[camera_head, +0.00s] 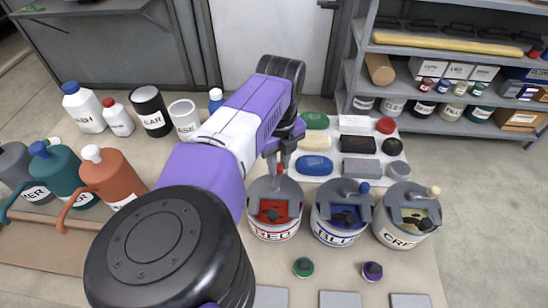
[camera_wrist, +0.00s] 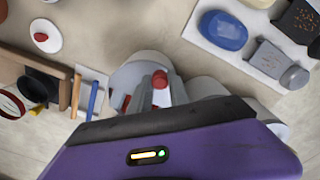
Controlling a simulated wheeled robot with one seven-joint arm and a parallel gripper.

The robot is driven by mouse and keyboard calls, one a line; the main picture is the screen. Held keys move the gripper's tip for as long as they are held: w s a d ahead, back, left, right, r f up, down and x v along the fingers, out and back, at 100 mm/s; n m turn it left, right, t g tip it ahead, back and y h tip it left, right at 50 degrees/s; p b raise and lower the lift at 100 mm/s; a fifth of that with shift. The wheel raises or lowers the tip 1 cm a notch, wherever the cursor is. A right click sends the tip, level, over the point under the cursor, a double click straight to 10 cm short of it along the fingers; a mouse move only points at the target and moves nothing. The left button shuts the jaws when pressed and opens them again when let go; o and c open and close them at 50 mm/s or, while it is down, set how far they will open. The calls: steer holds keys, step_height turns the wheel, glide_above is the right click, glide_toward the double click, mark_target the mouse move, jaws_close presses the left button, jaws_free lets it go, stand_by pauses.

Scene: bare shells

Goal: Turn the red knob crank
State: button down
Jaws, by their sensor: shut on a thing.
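The tin labelled RED (camera_head: 274,231) stands on the table with red paint showing inside and a grey crank fitting on top. Its red knob (camera_head: 279,169) is at the back of the tin, partly hidden by my gripper. In the wrist view the red knob (camera_wrist: 160,79) shows at the fingers, above the grey tin top (camera_wrist: 130,75). My gripper (camera_head: 279,158) reaches down from behind and is shut on the red knob; its fingers also show in the wrist view (camera_wrist: 161,97). The exact finger contact is partly hidden.
A blue-paint tin (camera_head: 341,232) with a blue knob (camera_head: 364,187) and another tin (camera_head: 407,235) with a cream knob (camera_head: 434,190) stand close on the right. Small green (camera_head: 303,267) and purple (camera_head: 372,271) pots stand in front. Jugs and bottles stand left.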

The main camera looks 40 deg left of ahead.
steer(key=m, duration=0.1)
steer(key=d+m+p, duration=0.1)
steer(key=m, duration=0.1)
steer(key=m+p, duration=0.1)
steer(key=shift+w+d+r+m, duration=0.1)
steer(key=shift+w+d+m, duration=0.1)
steer(key=shift+d+m, duration=0.2)
steer(key=m, duration=0.1)
steer(key=d+m+p, duration=0.1)
steer(key=shift+m, duration=0.3)
steer(key=m, duration=0.2)
steer(key=d+m+p, duration=0.1)
steer(key=shift+s+d+m, duration=0.1)
steer(key=shift+s+m, duration=0.25)
steer(key=shift+m, duration=0.05)
steer(key=shift+s+d+m+p, duration=0.2)
steer(key=shift+s+d+m, duration=0.1)
steer(key=shift+m, duration=0.7)
steer(key=shift+s+d+m+p, duration=0.15)
steer(key=shift+d+m, duration=0.1)
steer(key=shift+m, duration=0.75)
steer(key=c, duration=1.2)
jaws_free()
steer(key=shift+c, duration=0.2)
